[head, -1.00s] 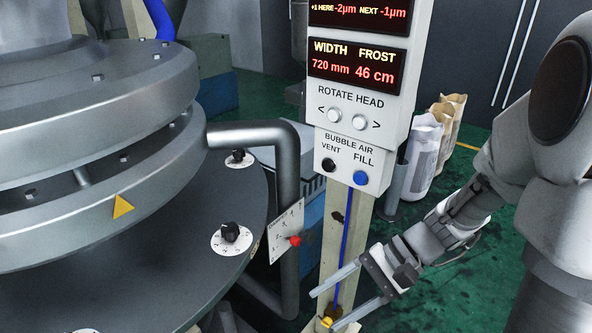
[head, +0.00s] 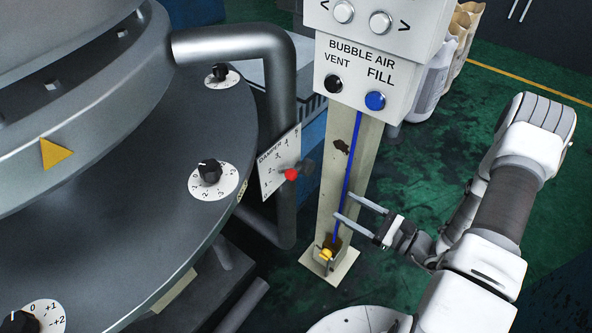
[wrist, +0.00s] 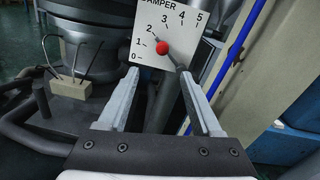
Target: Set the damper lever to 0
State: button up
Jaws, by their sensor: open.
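The damper plate (head: 267,181) is a white scale mounted by the grey pipe, with a red-knobbed lever (head: 291,174) in front of it. The wrist view shows the plate (wrist: 190,40) numbered 0 to 5. The red knob (wrist: 162,47) lies near 1 and 2, and the lever's rod runs from it down to the right; the exact reading is hard to tell. My gripper (head: 343,206) is open and empty, right of and lower than the knob. In the wrist view my gripper (wrist: 159,75) has its fingers spread, with the knob ahead between the tips, apart from them.
A cream post (head: 352,170) with a blue tube and a yellow fitting (head: 326,254) stands by my fingers. The button box (head: 355,85) is above. The grey pipe (head: 284,110) stands behind the plate. A round table with black dials (head: 210,172) fills the left.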

aim_at(296, 177)
jog(key=x, duration=0.5)
jog(key=b+x, duration=0.1)
jog(key=x, duration=1.1)
jog(key=shift+w+d+f, duration=0.1)
jog(key=shift+w+f, duration=0.2)
jog(key=shift+w, duration=0.1)
grip_shut()
dwell(0.6)
